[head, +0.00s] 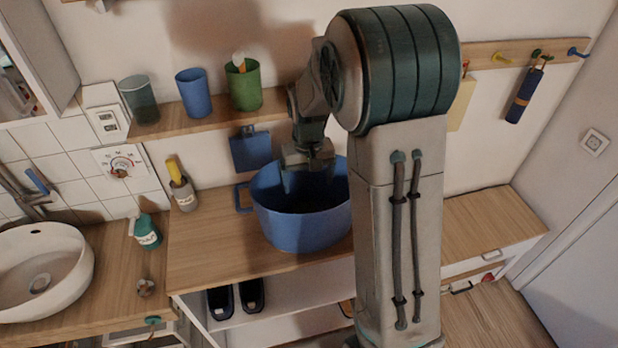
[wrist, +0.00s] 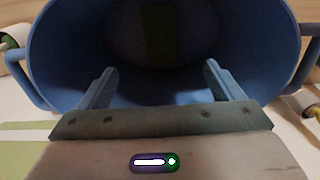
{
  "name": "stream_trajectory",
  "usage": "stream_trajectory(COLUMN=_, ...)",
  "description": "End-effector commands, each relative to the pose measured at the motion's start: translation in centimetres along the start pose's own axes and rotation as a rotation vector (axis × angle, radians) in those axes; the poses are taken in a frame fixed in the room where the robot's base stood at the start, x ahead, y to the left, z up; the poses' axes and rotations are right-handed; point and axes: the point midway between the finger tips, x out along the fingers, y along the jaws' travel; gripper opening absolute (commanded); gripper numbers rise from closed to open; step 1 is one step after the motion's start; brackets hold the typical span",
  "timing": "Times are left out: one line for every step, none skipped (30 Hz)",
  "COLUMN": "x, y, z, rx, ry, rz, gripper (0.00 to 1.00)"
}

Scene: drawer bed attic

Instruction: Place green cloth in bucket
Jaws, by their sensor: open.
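The blue bucket (head: 300,232) stands on the wooden counter, left of my arm's column. In the wrist view its round inside (wrist: 75,40) fills the upper part. A dark green patch, seemingly the green cloth (wrist: 158,32), lies on the shadowed bucket floor; its edges are hard to make out. My gripper (head: 308,180) points down into the bucket's mouth. In the wrist view my gripper (wrist: 158,75) has its two fingers wide apart with nothing between them, apart from the green patch. The head view hides the bucket's floor.
A shelf (head: 200,124) above holds a dark glass, a blue cup (head: 194,95) and a green cup (head: 244,88). A sink (head: 45,270) and a green bottle (head: 147,232) are at left. A hook rail (head: 515,50) is at right. The counter left of the bucket is mostly clear.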

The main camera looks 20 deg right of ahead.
Motion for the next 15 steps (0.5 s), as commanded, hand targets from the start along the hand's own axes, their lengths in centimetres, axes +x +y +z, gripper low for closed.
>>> stream_trajectory(x=-0.1, y=0.0, z=0.0, rx=0.000, ry=0.000, rz=0.000, gripper=0.87)
stream_trajectory(x=-0.2, y=0.0, z=0.0, rx=0.000, ry=0.000, rz=0.000, gripper=0.87)
stream_trajectory(x=-0.4, y=0.0, z=0.0, rx=0.000, ry=0.001, rz=0.000, gripper=0.87)
stream_trajectory(x=-0.7, y=0.0, z=0.0, rx=0.000, ry=0.001, rz=0.000, gripper=0.87)
stream_trajectory(x=-1.0, y=0.0, z=0.0, rx=0.000, ry=0.001, rz=0.000, gripper=0.87)
stream_trajectory(x=-1.6, y=0.0, z=0.0, rx=0.000, ry=0.002, rz=0.000, gripper=0.87)
stream_trajectory(x=-2.0, y=0.0, z=0.0, rx=0.000, ry=0.002, rz=0.000, gripper=0.87)
stream_trajectory(x=-2.5, y=0.0, z=-0.1, rx=0.000, ry=0.003, rz=0.000, gripper=0.87)
stream_trajectory(x=-3.1, y=0.0, z=-0.1, rx=0.000, ry=0.003, rz=0.000, gripper=0.87)
stream_trajectory(x=-3.6, y=0.0, z=-0.1, rx=0.000, ry=0.003, rz=0.000, gripper=0.87)
stream_trajectory(x=-4.1, y=0.0, z=-0.1, rx=0.000, ry=0.003, rz=0.000, gripper=0.87)
stream_trajectory(x=-4.7, y=0.0, z=0.0, rx=0.000, ry=0.002, rz=0.000, gripper=0.87)
stream_trajectory(x=-5.2, y=0.0, z=0.0, rx=0.000, ry=0.002, rz=0.000, gripper=0.87)
stream_trajectory(x=-5.6, y=0.0, z=0.0, rx=0.000, ry=0.002, rz=0.000, gripper=0.87)
stream_trajectory(x=-6.2, y=0.0, z=0.0, rx=0.000, ry=0.002, rz=0.000, gripper=0.87)
